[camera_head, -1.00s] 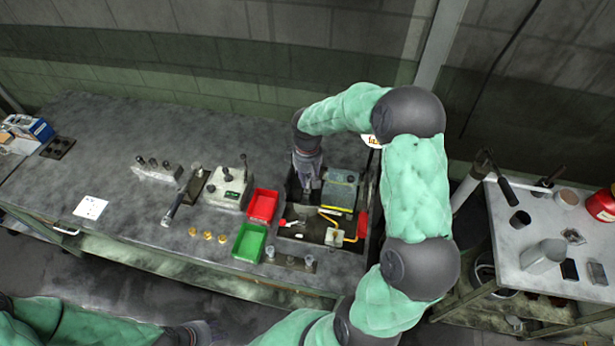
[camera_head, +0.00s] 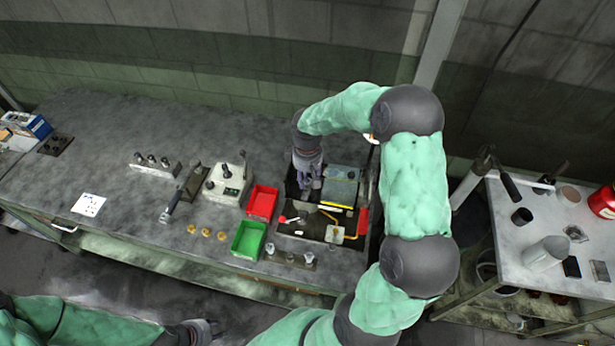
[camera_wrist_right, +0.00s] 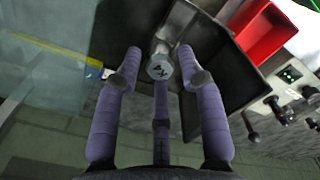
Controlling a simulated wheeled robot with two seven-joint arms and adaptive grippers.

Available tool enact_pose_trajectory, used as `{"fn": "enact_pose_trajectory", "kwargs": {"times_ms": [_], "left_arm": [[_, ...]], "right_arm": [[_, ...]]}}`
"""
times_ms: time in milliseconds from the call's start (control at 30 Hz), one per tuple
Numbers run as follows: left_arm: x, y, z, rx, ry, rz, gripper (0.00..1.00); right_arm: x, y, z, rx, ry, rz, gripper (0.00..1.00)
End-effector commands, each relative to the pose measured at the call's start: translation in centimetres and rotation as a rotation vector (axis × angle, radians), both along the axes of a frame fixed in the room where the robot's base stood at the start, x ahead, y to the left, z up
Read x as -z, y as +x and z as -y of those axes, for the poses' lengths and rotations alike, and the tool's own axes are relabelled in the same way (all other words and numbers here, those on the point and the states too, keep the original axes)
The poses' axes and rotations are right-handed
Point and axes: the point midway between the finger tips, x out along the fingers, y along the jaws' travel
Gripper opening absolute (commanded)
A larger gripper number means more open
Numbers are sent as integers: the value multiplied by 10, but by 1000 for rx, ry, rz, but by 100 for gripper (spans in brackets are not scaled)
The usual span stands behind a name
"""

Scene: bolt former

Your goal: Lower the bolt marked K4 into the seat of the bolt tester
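A steel bolt with a marked round head (camera_wrist_right: 160,68) stands head toward the camera in the right wrist view; the mark looks like K4 but is turned. My right gripper (camera_wrist_right: 162,62) has its purple fingers around the head, with visible gaps at both sides. My left gripper (camera_head: 202,331) is low at the bottom edge.
A red bin (camera_head: 262,203) and a green bin (camera_head: 248,240) stand left of the tray. Several small brass parts (camera_head: 206,232) lie in front.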

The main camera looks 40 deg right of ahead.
Motion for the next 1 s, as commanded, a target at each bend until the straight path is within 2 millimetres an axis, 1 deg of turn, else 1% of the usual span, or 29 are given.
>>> {"fn": "enact_pose_trajectory", "kwargs": {"times_ms": [333, 467, 567, 800, 1000], "left_arm": [[0, 0, 0, 0, 0, 0, 40], [0, 0, 0, 0, 0, 0, 40], [0, 0, 0, 0, 0, 0, 40], [0, 0, 0, 0, 0, 0, 40], [0, 0, 0, 0, 0, 0, 40]], "right_arm": [[-1, 0, 0, -1, 0, 0, 49], [-11, 1, 0, -1, -1, 1, 49], [-27, 1, 0, 0, -1, 4, 49], [-75, 1, 0, 0, -1, 3, 49], [-105, 1, -1, -1, -1, 2, 49]]}}
